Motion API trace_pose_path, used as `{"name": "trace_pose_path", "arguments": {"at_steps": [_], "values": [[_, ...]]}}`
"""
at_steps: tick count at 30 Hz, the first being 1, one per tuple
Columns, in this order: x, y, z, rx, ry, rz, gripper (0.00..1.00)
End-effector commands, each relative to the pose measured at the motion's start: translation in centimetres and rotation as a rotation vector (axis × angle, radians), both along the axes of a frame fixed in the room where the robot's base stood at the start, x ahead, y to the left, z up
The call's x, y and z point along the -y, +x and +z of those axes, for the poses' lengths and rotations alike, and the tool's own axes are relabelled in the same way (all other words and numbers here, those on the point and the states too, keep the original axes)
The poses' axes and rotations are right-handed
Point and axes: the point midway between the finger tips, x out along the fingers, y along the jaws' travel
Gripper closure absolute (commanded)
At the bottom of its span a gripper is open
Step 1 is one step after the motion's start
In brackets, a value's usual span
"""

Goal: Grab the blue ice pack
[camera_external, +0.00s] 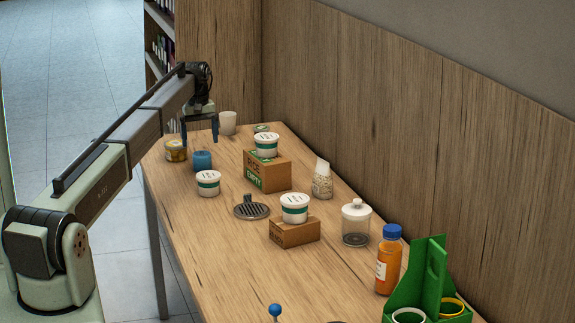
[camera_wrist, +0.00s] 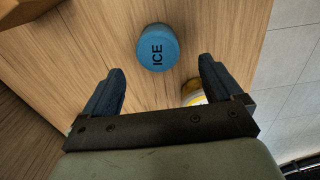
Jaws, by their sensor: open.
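The blue ice pack (camera_wrist: 157,47) is a short round blue piece with "ICE" written on it, in the upper middle of the wrist view. In the external view the ice pack (camera_external: 202,160) stands on the table's far part, near the left edge. My gripper (camera_wrist: 160,80) is open and empty, its two dark blue fingers spread apart. The ice pack lies ahead of the fingertips, roughly centred between them, and is not touched. In the external view my gripper (camera_external: 201,142) hangs above the far end of the table, with the ice pack below it.
A yellow-labelled tub (camera_external: 176,150) stands close left of the ice pack. A white cup (camera_external: 228,123) is behind it, and a white tub (camera_external: 208,183) in front. A cardboard box (camera_external: 267,172) with a tub on top stands to the right. The wooden table (camera_external: 190,240) is bare at front left.

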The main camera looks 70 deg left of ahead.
Motion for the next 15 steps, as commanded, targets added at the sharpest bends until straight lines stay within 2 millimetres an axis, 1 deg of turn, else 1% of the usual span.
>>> {"name": "trace_pose_path", "arguments": {"at_steps": [1, 3, 8, 11, 15], "values": [[0.0, 0.0, -0.7, 0.000, 0.000, 0.000, 0.07], [0.0, 0.0, -1.4, 0.000, 0.000, -0.001, 0.07], [0.0, 0.1, -2.0, 0.000, 0.000, -0.001, 0.07], [0.0, 0.1, -2.7, 0.000, 0.000, -0.001, 0.07], [0.1, 0.3, -4.5, 0.000, -0.001, -0.001, 0.07]]}}
